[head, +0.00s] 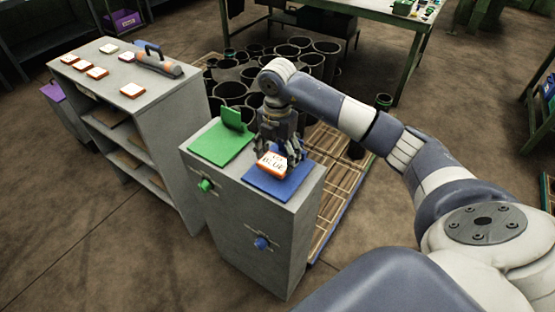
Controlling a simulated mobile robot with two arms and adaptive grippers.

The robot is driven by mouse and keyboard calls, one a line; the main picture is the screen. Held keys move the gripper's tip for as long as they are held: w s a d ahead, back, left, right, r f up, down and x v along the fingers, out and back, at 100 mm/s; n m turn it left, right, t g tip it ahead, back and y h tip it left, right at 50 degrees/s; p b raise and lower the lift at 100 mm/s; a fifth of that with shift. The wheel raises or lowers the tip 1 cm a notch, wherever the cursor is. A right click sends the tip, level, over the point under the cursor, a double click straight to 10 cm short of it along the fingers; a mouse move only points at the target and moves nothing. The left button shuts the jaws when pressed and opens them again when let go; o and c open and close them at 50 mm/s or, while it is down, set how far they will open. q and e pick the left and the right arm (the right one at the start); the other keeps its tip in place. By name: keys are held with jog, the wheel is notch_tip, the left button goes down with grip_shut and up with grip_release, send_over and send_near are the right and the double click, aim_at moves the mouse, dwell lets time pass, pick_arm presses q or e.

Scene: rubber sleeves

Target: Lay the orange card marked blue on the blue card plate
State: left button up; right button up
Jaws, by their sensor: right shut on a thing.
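The orange card marked blue (272,163) has a white face with lettering that reads "BLUE". My right gripper (279,150) is shut on the card from above. The card is over the blue card plate (263,186), which lies on the right side of a grey cabinet top. I cannot tell whether the card touches the plate. The gripper hides the back part of the blue plate. My left gripper is not in view.
A green plate (219,145) with an upright green piece lies left of the blue plate. A grey shelf unit (150,105) at the left carries several cards and a cylindrical tool (158,62). Black rubber sleeves (285,58) stand behind the cabinet.

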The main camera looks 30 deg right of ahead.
aim_at(278, 159)
notch_tip(278, 159, down, 3)
jog(key=shift+f+p, duration=0.1)
jog(key=shift+p, duration=0.6)
jog(key=shift+f, duration=0.35)
jog(key=o, duration=1)
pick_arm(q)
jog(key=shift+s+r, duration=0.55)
pick_arm(e)
jog(key=shift+o, duration=0.2)
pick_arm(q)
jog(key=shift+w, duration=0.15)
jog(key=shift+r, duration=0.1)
pick_arm(e)
jog(key=shift+r, duration=0.15)
